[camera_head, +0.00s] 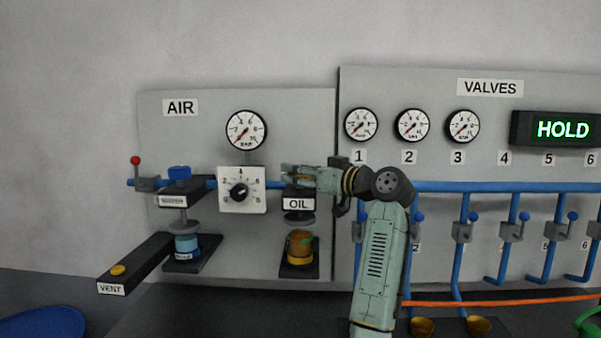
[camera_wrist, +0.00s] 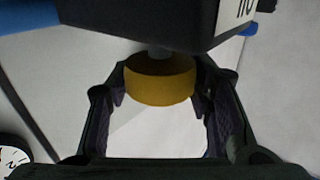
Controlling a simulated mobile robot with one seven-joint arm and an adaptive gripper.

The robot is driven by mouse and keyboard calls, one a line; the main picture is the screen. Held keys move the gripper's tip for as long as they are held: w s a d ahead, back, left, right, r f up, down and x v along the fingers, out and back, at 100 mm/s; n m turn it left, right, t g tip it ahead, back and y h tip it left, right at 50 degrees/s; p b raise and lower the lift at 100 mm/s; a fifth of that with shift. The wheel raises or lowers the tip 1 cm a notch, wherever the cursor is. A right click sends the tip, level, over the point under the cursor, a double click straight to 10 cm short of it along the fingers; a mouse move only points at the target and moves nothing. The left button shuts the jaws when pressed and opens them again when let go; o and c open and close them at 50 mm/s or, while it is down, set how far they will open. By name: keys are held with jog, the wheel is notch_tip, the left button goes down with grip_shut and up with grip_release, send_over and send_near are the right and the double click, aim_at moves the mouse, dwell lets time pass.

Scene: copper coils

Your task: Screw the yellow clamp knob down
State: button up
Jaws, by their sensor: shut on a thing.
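The yellow clamp knob (camera_wrist: 160,80) is a short round cylinder on a grey stem against the black OIL block (camera_wrist: 140,22) in the wrist view. My gripper (camera_head: 293,178) is at the top of the OIL station (camera_head: 298,203) in the head view, where it hides the knob. In the wrist view its two dark fingers stand on either side of the knob, shut on it. Below the OIL block, a grey disc (camera_head: 299,220) hangs above an amber cup (camera_head: 300,243) on a black base, with a gap between them.
A similar station with a blue knob (camera_head: 179,173) and a blue cup (camera_head: 187,245) stands to the left. A dial box (camera_head: 241,190) is between the two stations. A blue pipe (camera_head: 460,187) with several valves runs to the right. A VENT arm (camera_head: 135,262) juts out at lower left.

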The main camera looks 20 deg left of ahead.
jog(key=shift+c, duration=0.8)
jog(key=shift+t, duration=0.3)
